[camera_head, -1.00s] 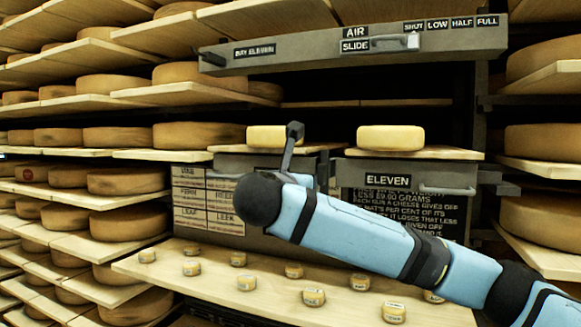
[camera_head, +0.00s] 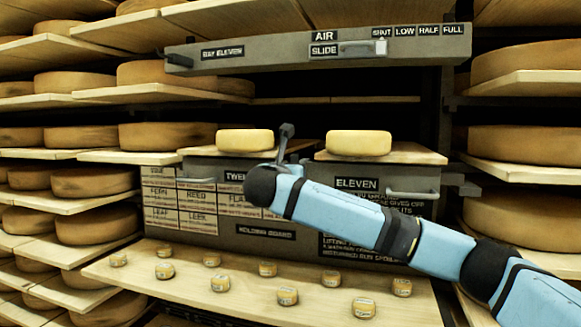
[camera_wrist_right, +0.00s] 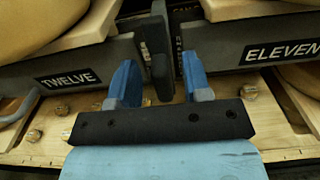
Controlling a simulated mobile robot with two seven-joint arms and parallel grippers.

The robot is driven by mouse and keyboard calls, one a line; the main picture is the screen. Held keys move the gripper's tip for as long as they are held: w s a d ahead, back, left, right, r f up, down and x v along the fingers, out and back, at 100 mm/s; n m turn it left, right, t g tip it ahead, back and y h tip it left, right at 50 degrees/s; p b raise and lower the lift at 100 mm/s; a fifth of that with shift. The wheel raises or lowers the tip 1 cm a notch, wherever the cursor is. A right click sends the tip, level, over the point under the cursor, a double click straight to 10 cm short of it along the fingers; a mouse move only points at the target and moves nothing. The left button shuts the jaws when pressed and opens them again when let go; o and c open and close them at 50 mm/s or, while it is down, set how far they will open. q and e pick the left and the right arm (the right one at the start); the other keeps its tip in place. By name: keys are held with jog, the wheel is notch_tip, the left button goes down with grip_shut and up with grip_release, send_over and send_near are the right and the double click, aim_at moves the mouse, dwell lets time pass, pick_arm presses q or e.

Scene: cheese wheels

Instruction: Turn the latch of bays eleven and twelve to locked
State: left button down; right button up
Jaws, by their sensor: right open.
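A dark latch lever (camera_head: 285,142) with a blocky head stands near upright, leaning slightly right, between bay twelve (camera_head: 240,174) and bay eleven (camera_head: 357,184). My right arm reaches across from the right, and its black joint hides the foot of the lever. In the wrist view my right gripper (camera_wrist_right: 161,84) is open. Its two blue fingers point at the gap between the TWELVE (camera_wrist_right: 68,78) and ELEVEN (camera_wrist_right: 284,51) labels. The dark latch bar (camera_wrist_right: 160,62) lies between them, with gaps on both sides; contact is not visible. Lock markings are not legible. My left gripper is not in view.
A grey AIR slide bar (camera_head: 325,49) runs above. Small cheeses (camera_head: 245,140) sit on boards over both bays, whose handles (camera_head: 412,194) stick out. Several tiny labelled cheeses lie on the wooden shelf (camera_head: 230,310) below. Racks of large wheels flank both sides.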

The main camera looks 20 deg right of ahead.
jog(key=shift+w+d, duration=0.15)
jog(key=shift+w, duration=0.05)
grip_shut()
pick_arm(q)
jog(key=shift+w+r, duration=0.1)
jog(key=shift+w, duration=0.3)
